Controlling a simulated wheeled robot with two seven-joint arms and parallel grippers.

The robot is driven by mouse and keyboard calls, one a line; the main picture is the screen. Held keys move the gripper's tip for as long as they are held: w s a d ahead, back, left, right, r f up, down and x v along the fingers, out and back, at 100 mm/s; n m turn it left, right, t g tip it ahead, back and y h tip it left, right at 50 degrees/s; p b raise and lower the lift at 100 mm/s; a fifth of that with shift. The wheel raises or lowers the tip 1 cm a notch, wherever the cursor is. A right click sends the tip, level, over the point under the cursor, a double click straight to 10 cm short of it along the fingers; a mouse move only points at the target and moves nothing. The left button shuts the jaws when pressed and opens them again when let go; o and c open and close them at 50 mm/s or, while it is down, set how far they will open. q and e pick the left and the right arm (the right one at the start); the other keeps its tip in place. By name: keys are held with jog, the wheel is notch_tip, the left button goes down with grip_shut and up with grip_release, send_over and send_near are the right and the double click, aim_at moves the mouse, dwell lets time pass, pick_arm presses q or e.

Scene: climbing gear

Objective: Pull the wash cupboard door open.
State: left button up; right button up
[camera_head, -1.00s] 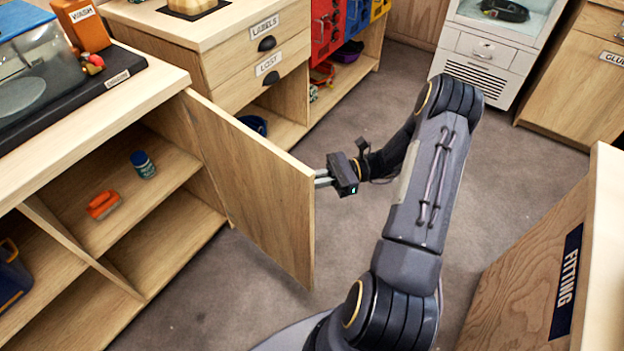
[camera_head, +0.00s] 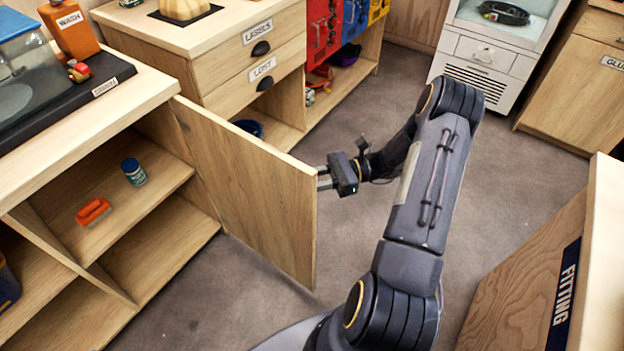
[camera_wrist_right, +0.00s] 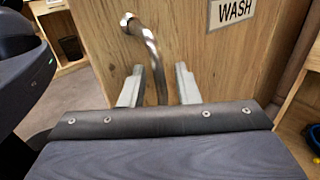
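The wash cupboard door (camera_head: 250,195) stands wide open, swung out from the cupboard (camera_head: 150,235) on the left in the head view. In the right wrist view the door face (camera_wrist_right: 185,30) carries a WASH label (camera_wrist_right: 234,10) and a curved metal bar handle (camera_wrist_right: 150,45). My right gripper (camera_head: 324,178) is at the outer face of the door, near its free edge. In the wrist view its two fingers (camera_wrist_right: 158,88) stand apart on either side of the handle, with gaps visible. The handle's lower end is hidden behind the gripper body. My left gripper is not in view.
Inside the cupboard are an orange brush (camera_head: 93,212) and a blue-capped jar (camera_head: 134,171). A drawer unit (camera_head: 225,75) stands behind the door. A wooden FITTING counter (camera_head: 520,285) is at the right.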

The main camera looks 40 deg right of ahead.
jog(key=v, duration=0.7)
jog(key=shift+s+d, duration=0.15)
jog(key=shift+d, duration=0.25)
dwell(0.3)
